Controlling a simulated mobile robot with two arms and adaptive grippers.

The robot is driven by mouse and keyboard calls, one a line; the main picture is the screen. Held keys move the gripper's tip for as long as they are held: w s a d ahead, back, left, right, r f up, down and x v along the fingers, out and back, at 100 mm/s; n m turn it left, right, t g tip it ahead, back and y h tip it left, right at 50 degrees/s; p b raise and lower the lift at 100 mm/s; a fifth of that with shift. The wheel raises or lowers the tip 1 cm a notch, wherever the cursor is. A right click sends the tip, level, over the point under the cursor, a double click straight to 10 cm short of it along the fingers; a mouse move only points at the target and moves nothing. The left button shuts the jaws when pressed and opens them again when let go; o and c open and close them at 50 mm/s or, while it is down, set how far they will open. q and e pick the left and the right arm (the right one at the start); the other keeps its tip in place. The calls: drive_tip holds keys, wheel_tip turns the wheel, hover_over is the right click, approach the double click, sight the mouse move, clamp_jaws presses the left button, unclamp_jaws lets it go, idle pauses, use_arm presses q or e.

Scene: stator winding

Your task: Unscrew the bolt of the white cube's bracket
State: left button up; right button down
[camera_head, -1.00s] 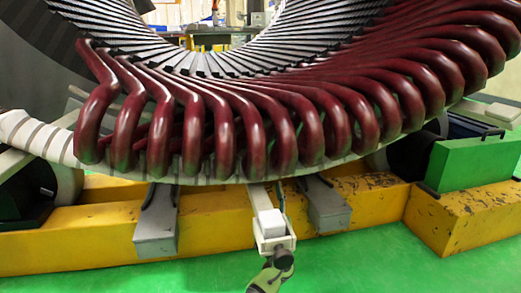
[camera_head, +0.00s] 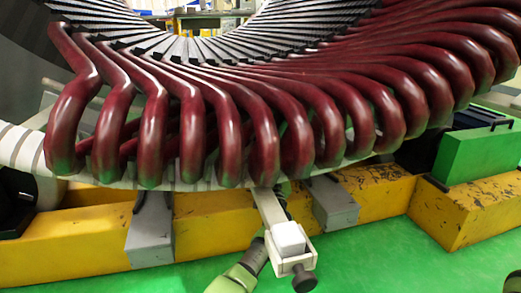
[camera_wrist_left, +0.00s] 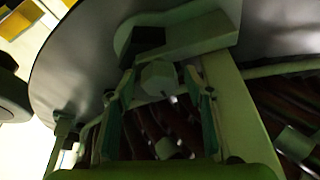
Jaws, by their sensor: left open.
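The white cube (camera_head: 289,236) sits in its pale bracket (camera_head: 268,205) below the red coils in the head view. A dark round knob (camera_head: 304,279) stands at the bracket's front end. A green and grey part of my left arm reaches up from the bottom to the bracket's left side. In the left wrist view, my left gripper (camera_wrist_left: 160,76) is open, with one finger on each side of a pale hexagonal bolt head (camera_wrist_left: 158,79). The bolt head is between the fingertips with gaps visible, under a bracket part (camera_wrist_left: 195,35). My right gripper is not in view.
Thick red coils (camera_head: 265,150) hang close above the bracket. A yellow beam (camera_head: 215,225) runs behind it, with grey blocks (camera_head: 150,245) on both sides. Green floor (camera_head: 385,255) is free at the right front. The wrist view is dim.

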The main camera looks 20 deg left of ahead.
use_arm(q)
drive_tip(key=c, duration=1.1)
drive_tip(key=shift+r+y, duration=0.1)
drive_tip(key=shift+y, duration=0.2)
drive_tip(key=n, duration=0.2)
drive_tip(key=n+g+y, duration=0.1)
drive_tip(key=n, duration=0.1)
drive_tip(key=shift+d+n+y, duration=0.1)
drive_tip(key=shift+n+y, duration=0.2)
drive_tip(key=shift+n+g+y, duration=0.7)
drive_tip(key=shift+n+y, duration=0.2)
drive_tip(key=shift+n, duration=1)
drive_tip(key=o, duration=1.1)
